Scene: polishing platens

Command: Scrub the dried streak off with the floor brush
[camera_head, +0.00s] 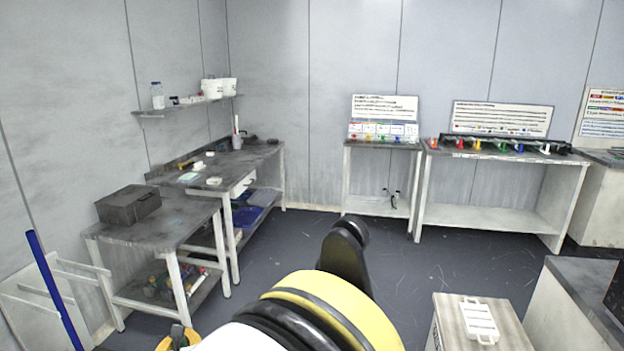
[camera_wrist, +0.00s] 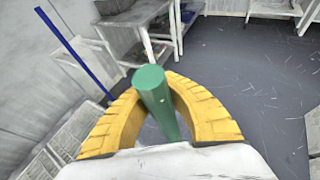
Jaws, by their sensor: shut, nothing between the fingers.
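A long blue pole (camera_head: 54,290) leans at a tilt by the left wall, and it also shows in the wrist view (camera_wrist: 75,52). Its lower end is out of the head view and hidden in the wrist view, so I cannot tell whether it bears a brush head. My gripper (camera_wrist: 152,76), with yellow ribbed fingers, is shut and stands apart from the pole. A green rod (camera_wrist: 155,95) shows across the middle of the fingers; I cannot tell what it belongs to. No dried streak can be made out; the dark floor (camera_head: 300,235) shows only thin pale scratches.
A low grey-topped bench (camera_head: 165,222) with a dark box (camera_head: 128,204) stands at left, near a white frame (camera_head: 40,295). A longer bench (camera_head: 240,160) stands behind it. Tables line the back wall. A pale cabinet (camera_head: 500,315) stands at front right. The middle floor is clear.

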